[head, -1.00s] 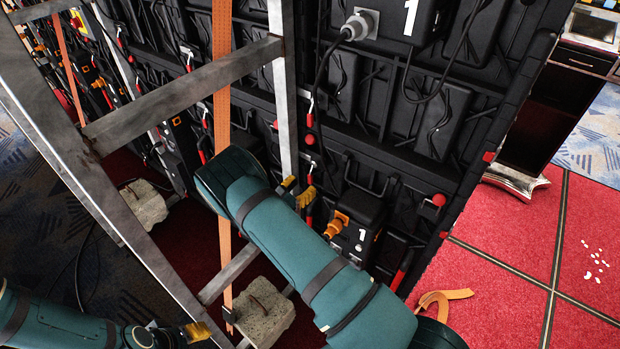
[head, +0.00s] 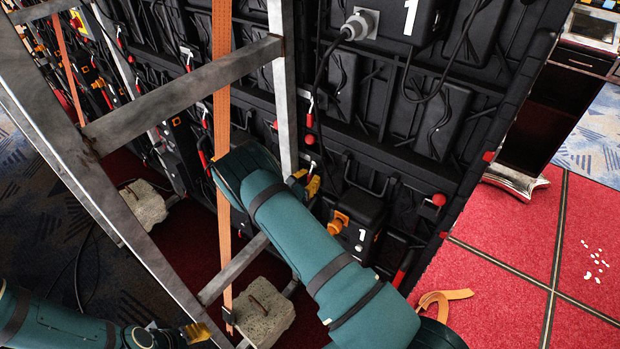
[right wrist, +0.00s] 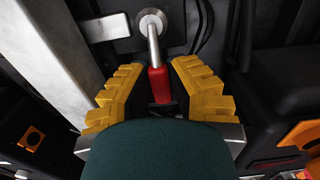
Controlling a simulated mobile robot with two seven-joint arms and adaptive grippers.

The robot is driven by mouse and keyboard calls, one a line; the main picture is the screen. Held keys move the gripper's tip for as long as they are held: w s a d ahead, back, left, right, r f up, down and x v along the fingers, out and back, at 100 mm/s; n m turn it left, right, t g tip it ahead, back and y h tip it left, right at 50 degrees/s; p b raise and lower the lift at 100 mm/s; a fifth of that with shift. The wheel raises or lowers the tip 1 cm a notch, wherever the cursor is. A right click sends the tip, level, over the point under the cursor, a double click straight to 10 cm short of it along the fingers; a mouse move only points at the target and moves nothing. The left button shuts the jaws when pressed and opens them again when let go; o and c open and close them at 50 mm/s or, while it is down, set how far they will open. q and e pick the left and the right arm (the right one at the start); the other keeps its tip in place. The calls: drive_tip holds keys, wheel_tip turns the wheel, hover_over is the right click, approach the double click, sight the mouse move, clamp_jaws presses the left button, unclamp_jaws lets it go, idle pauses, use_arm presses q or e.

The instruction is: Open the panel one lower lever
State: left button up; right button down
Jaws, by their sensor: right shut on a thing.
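The lever is a metal rod with a red grip (right wrist: 159,84). In the right wrist view it hangs from a round metal boss, with the grip pointing down. The yellow fingers of my right gripper (right wrist: 160,97) stand on both sides of the grip and are shut on it. Panel one (head: 400,120) is a black wall panel marked 1. My left gripper (head: 193,334) is low at the left, its jaw state unclear.
A steel frame (head: 180,92) with an orange strap (head: 222,130) stands in front of the wall. A concrete block (head: 264,312) sits at its foot. A black box (head: 357,215) with an orange plug is right of my right gripper. Red carpet (head: 505,245) lies open at the right.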

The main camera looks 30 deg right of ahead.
sight(330, 165)
drive_tip(key=shift+s+d+n, duration=0.1)
drive_tip(key=shift+n, duration=0.3)
drive_tip(key=n, duration=0.1)
drive_tip(key=s+n, duration=0.1)
drive_tip(key=n, duration=0.1)
drive_tip(key=n+p, duration=0.1)
drive_tip(key=shift+s+d+r+n, duration=0.25)
drive_tip(key=shift+d+r+n, duration=0.05)
drive_tip(key=shift+d+r, duration=0.05)
drive_tip(key=n, duration=0.1)
drive_tip(key=s+r+n+p, duration=0.1)
drive_tip(key=n, duration=0.1)
drive_tip(key=shift+d+n, duration=0.2)
drive_tip(key=shift+n, duration=0.1)
drive_tip(key=n, duration=0.1)
drive_tip(key=r+n+p, duration=0.1)
drive_tip(key=n, duration=0.1)
drive_tip(key=n+p, duration=0.1)
drive_tip(key=shift+s+d+r+n, duration=0.2)
drive_tip(key=shift+s+n, duration=0.1)
drive_tip(key=shift+s, duration=0.1)
drive_tip(key=shift+s+d+r+n+p, duration=0.1)
drive_tip(key=shift+r+n+p, duration=0.2)
drive_tip(key=shift+n, duration=0.45)
drive_tip(key=shift+s+a+r+n+p, duration=0.15)
drive_tip(key=shift+n+p, duration=0.1)
drive_tip(key=shift+n, duration=0.45)
drive_tip(key=shift+w+d+r+n+p, duration=0.15)
drive_tip(key=shift+r+n+p, duration=0.15)
drive_tip(key=shift+n, duration=0.45)
